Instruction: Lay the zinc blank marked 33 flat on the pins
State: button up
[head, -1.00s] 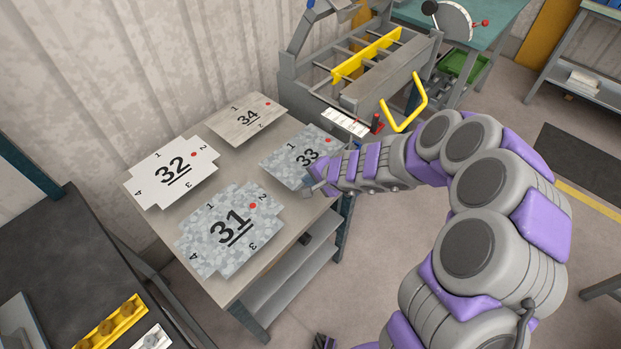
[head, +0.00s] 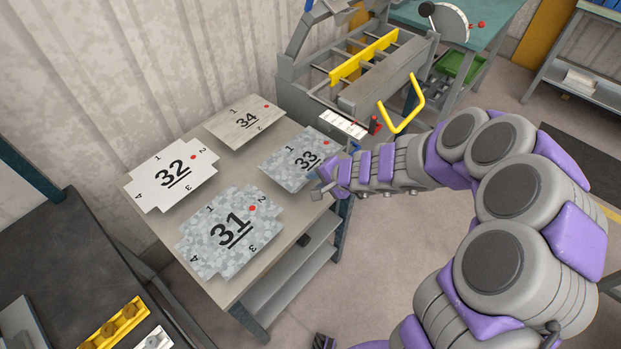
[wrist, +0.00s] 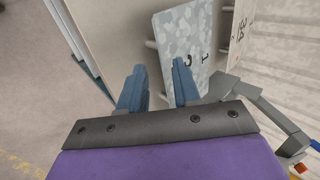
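The zinc blank marked 33 (head: 294,160) is a speckled grey sheet with a red dot, lying on the table at its right side. It also shows in the wrist view (wrist: 183,35), ahead of my fingers. My gripper (head: 320,188) is at the near right edge of this blank. In the wrist view, my gripper (wrist: 158,84) has its two blue fingers apart, with nothing seen held between them. The right finger overlaps the blank in the picture; I cannot tell if it touches. I cannot make out the pins for certain.
Blanks 31 (head: 228,236), 32 (head: 168,178) and 34 (head: 246,121) share the table (head: 237,284). The panel bender (head: 383,82), with a yellow bar and yellow handle (head: 403,108), stands behind it. A dark bench (head: 62,250) is at left.

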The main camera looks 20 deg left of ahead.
jog(key=p+v, duration=0.3)
jog(key=v, duration=0.9)
jog(key=shift+d+r, duration=0.2)
jog(key=shift+s+r, duration=0.1)
jog(key=s+d+r+n+g, duration=0.1)
jog(key=s+d+r+n, duration=0.1)
jog(key=s+r, duration=0.3)
jog(key=s+d+r+n+g, duration=0.2)
jog(key=s+r+n, duration=0.15)
jog(key=s, duration=0.45)
jog(key=s+d+r+m+g+h, duration=0.1)
jog(key=s+d+h, duration=0.6)
jog(key=s+d, duration=0.8)
jog(key=d+r+g, duration=0.1)
jog(key=d, duration=0.1)
jog(key=shift+s+d+h, duration=0.35)
jog(key=shift+h, duration=0.05)
